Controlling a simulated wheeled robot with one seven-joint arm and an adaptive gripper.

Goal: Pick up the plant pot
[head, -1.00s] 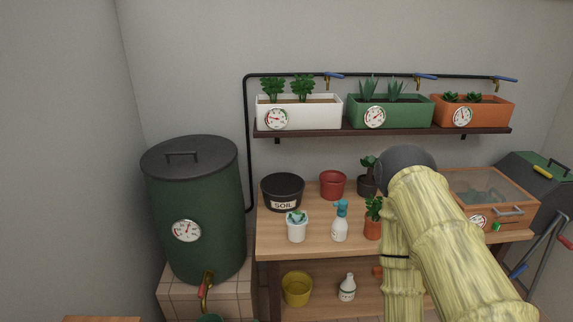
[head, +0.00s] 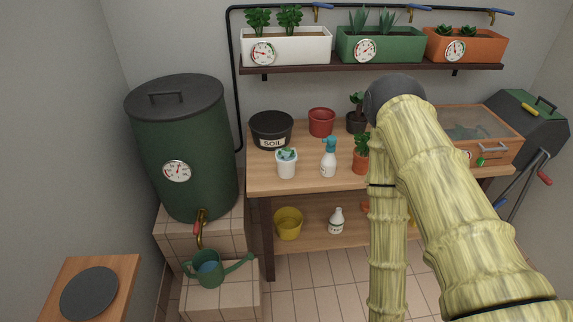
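Several pots stand on the wooden bench, and I cannot tell which one the task means. A terracotta pot with a green plant (head: 362,163) is near the bench's front, its right side close to or partly behind my arm. A dark pot with a plant (head: 356,121) stands behind it. A red pot (head: 321,123) without a visible plant is at the back, left of the dark pot. My pale bamboo-textured arm covers the right part of the bench. My gripper is out of the picture.
On the bench (head: 262,181) stand a black soil tub (head: 271,131), a white cup (head: 287,164) and a spray bottle (head: 328,160). A planter shelf (head: 345,67) hangs above. A green barrel (head: 190,140) stands left, a watering can (head: 206,269) below it. Tiled floor (head: 310,280) is free in front.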

